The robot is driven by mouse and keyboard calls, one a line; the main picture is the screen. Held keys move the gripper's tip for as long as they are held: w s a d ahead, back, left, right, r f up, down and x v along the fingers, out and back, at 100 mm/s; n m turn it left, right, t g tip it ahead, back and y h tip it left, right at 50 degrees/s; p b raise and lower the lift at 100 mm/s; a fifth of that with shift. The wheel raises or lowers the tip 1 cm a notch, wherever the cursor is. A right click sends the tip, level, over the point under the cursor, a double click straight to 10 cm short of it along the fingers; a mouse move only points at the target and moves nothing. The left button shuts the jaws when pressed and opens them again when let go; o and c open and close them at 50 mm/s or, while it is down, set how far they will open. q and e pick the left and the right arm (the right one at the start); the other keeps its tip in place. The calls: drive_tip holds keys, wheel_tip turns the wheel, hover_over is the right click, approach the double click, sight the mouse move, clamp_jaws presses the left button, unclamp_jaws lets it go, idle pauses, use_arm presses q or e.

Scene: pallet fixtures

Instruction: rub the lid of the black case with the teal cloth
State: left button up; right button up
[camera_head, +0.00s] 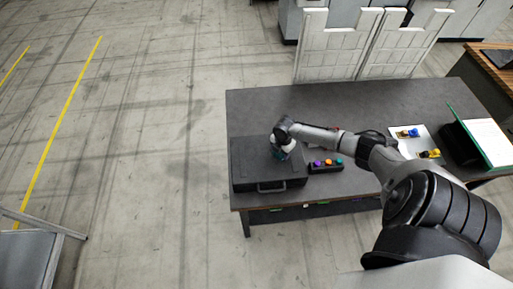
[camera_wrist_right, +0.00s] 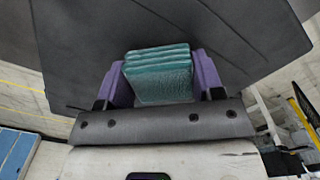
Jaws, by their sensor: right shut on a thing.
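The black case (camera_head: 252,162) lies closed on the left end of the dark table, its handle toward the front edge. My right gripper (camera_head: 281,153) is over the right part of the case lid, pointing down. In the right wrist view, its two purple fingers (camera_wrist_right: 160,78) are shut on the folded teal cloth (camera_wrist_right: 162,82). Only a small bit of teal shows under the gripper in the head view. A dark surface, apparently the lid (camera_wrist_right: 85,45), fills the space beyond the cloth. I cannot tell whether the cloth touches it. My left gripper is not in view.
A dark block with coloured knobs (camera_head: 326,166) sits close to the case's right side. White sheets with small yellow and blue parts (camera_head: 416,142) and a green-edged white panel (camera_head: 484,137) are at the table's right. The table's back left (camera_head: 262,108) is clear.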

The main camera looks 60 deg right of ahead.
wheel_tip(320, 180, up, 4)
drive_tip(key=shift+f+p, duration=0.15)
drive_tip(key=shift+p, duration=1.1)
wheel_tip(320, 180, up, 2)
drive_tip(key=shift+r+p, duration=0.1)
drive_tip(key=shift+p, duration=0.95)
drive_tip(key=shift+r+p, duration=0.3)
drive_tip(key=shift+r, duration=0.8)
drive_tip(key=shift+a, duration=0.1)
